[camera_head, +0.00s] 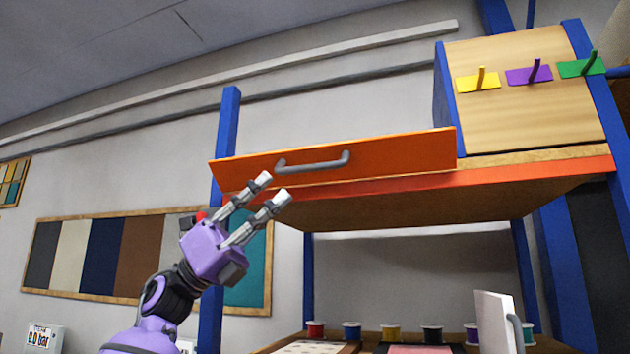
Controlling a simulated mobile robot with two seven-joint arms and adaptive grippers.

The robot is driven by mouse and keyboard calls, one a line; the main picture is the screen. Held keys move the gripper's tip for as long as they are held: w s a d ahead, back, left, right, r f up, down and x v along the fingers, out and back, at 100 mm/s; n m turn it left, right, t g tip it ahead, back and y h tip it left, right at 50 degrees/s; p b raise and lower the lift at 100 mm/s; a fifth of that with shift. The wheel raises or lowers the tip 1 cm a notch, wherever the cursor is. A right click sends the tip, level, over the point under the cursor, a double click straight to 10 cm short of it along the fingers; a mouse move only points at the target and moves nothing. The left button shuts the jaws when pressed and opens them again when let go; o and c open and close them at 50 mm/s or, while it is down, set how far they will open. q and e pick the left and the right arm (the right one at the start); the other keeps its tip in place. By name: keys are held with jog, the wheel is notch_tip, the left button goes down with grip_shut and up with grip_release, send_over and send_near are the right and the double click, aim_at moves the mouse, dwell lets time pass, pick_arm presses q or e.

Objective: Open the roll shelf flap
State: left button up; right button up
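The orange flap (405,155) stands upright along the front of the raised shelf (520,172). A grey bar handle (313,162) is fixed to its face, left of the middle. My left gripper (271,190) is purple with grey fingers and reaches up from the lower left. Its two fingers are apart with nothing between them. The fingertips are just below and left of the handle, in front of the flap's lower left part in the picture. I see no contact with the handle. My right gripper is not in view.
Blue posts (228,125) frame the shelf. A wooden panel (525,100) with yellow, purple and green hooks stands at the shelf's right. Below are several thread spools (390,333) and a white panel (493,320) with a grey handle. A swatch board (140,255) hangs behind my arm.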

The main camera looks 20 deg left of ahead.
aim_at(303, 167)
pick_arm(q)
jog(key=shift+m, duration=0.3)
jog(key=d+r, duration=0.1)
jog(key=d+r+p, duration=0.1)
jog(key=r, duration=0.1)
jog(key=d+r, duration=0.1)
jog(key=shift+s+d+r+p, duration=0.15)
jog(key=shift+s+d+p, duration=0.1)
jog(key=shift+s+p, duration=0.15)
jog(key=shift+w+d+r, duration=0.25)
jog(key=shift+d+r, duration=0.05)
jog(key=shift+d, duration=0.15)
jog(key=shift+w+d+r, duration=0.2)
jog(key=shift+d+r, duration=0.05)
jog(key=shift+d, duration=0.15)
jog(key=shift+w+d+r+p, duration=0.15)
jog(key=shift+w+d+p, duration=0.1)
jog(key=shift+d+p, duration=0.05)
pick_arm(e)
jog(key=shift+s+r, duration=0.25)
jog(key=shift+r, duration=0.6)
pick_arm(q)
jog(key=shift+a, duration=0.1)
jog(key=shift+c, duration=0.5)
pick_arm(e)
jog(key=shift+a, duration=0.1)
